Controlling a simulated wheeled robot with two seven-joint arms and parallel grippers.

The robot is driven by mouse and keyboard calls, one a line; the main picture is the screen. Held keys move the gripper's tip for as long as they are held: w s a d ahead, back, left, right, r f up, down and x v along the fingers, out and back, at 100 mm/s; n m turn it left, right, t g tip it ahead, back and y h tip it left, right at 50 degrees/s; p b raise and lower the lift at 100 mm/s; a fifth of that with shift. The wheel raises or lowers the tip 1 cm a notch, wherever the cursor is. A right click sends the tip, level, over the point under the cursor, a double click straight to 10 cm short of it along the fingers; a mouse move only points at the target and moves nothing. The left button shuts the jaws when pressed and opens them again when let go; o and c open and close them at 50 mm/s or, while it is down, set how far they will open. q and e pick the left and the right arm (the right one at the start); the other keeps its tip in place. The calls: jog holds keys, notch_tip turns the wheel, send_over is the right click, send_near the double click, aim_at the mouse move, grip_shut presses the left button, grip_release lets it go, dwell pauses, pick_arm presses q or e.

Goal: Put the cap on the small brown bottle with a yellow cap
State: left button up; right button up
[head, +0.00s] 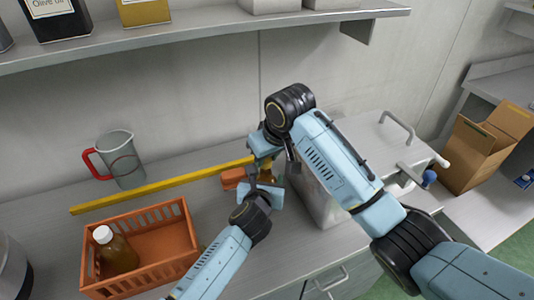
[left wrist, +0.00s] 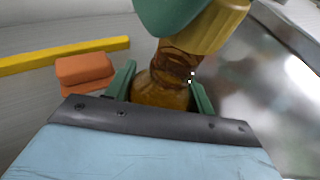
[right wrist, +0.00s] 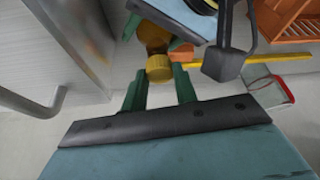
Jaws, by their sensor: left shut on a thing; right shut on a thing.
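The small brown bottle (left wrist: 160,92) stands between the green fingers of my left gripper (left wrist: 162,92), which is shut on it. In the head view it is mostly hidden by my grippers (head: 268,172). The yellow cap (left wrist: 218,28) is at the top of the bottle's neck, held by my right gripper (right wrist: 159,82), which is shut on it. The cap also shows in the right wrist view (right wrist: 159,68), with the bottle beyond it. The cap seems to meet the neck; whether it is seated or threaded I cannot tell.
An orange crate (head: 150,218) holds another brown bottle with a white cap (head: 118,252). A metal box stands close right of the grippers. A shelf (head: 200,45) hangs above.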

jog(key=shift+f, duration=0.6)
jog(key=shift+f, duration=0.6)
jog(key=o, duration=0.9)
jog(key=shift+r, duration=0.1)
jog(key=shift+a+r, duration=0.1)
jog(key=shift+r, duration=2.15)
jog(key=shift+c, duration=0.2)
